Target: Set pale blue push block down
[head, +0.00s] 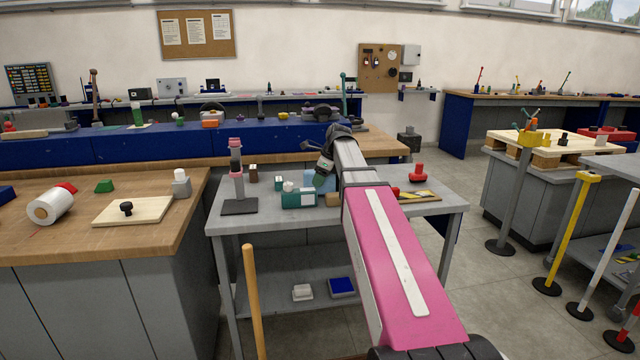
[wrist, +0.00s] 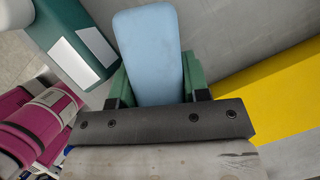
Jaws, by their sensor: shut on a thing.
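The pale blue push block (wrist: 147,45) is a long rounded block in the wrist view. My gripper (wrist: 155,82) has its green fingers closed on both sides of it. The block points away from the palm over a grey surface. I cannot tell whether its far end touches that surface. In the head view my gripper (head: 324,181) is low over the grey cart top (head: 438,207), just behind a teal box (head: 298,199). My arm and the box hide most of the block there.
The teal box with white labels is close left in the wrist view (wrist: 72,40), beside magenta cylinders (wrist: 40,118). A yellow thing (wrist: 275,95) lies at right. On the cart stand a pink-ringed post (head: 237,180) and a red knob (head: 418,173). The cart's front strip is clear.

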